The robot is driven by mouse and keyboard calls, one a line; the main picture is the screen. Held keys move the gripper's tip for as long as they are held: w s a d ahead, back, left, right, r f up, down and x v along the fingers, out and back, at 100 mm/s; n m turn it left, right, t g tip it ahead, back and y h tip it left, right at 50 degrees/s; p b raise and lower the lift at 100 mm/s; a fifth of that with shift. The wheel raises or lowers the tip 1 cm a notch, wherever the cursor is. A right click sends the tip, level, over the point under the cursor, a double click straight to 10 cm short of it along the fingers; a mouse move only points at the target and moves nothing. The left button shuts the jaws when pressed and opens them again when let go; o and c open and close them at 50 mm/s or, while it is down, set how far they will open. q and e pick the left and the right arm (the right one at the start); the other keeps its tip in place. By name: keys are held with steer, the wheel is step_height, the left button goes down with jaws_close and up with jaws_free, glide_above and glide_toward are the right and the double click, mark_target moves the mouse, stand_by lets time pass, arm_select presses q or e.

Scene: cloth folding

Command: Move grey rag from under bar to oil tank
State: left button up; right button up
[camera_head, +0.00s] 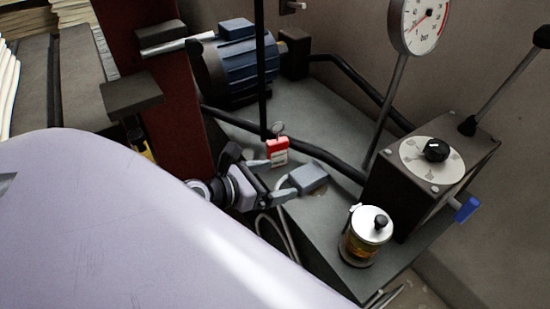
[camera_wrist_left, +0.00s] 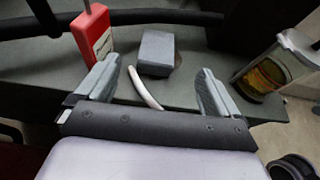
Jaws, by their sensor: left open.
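The grey rag (camera_head: 307,177) looks like a small folded grey-blue block on the grey surface, close to the black bar (camera_head: 330,160). In the left wrist view the rag (camera_wrist_left: 157,52) lies just beyond the fingertips, roughly between them. My left gripper (camera_head: 284,176) is open and empty, pointing at the rag from the left; in the left wrist view its fingers (camera_wrist_left: 160,86) stand wide apart. The jar of amber oil with a metal lid (camera_head: 366,238), seemingly the oil tank, stands at the front right; it shows at the right of the left wrist view (camera_wrist_left: 268,74). My right gripper is not in view.
A red tag (camera_head: 277,151) stands beside the left gripper's upper finger. A blue motor (camera_head: 238,68) is at the back. A dark box with a dial (camera_head: 432,160) and a gauge (camera_head: 420,24) stand right. A pale cable (camera_head: 285,235) runs below the gripper.

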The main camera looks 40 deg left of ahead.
arm_select(q)
steer(key=d+r+n+t, duration=0.3)
steer(key=r+n+t, duration=0.3)
steer(key=n, duration=1.1)
steer(key=s+d+f+n+g, duration=0.3)
steer(key=f+n, duration=0.4)
steer(key=n, duration=0.3)
steer(key=s+d+f+n+g+y, duration=0.1)
steer(key=s+d+f+n+g, duration=0.3)
steer(key=n, duration=0.6)
step_height(320, 180, down, 3)
steer(key=s+g, duration=0.1)
steer(key=s, duration=0.1)
steer(key=shift+s+d+f, duration=0.15)
steer(key=shift+s, duration=0.15)
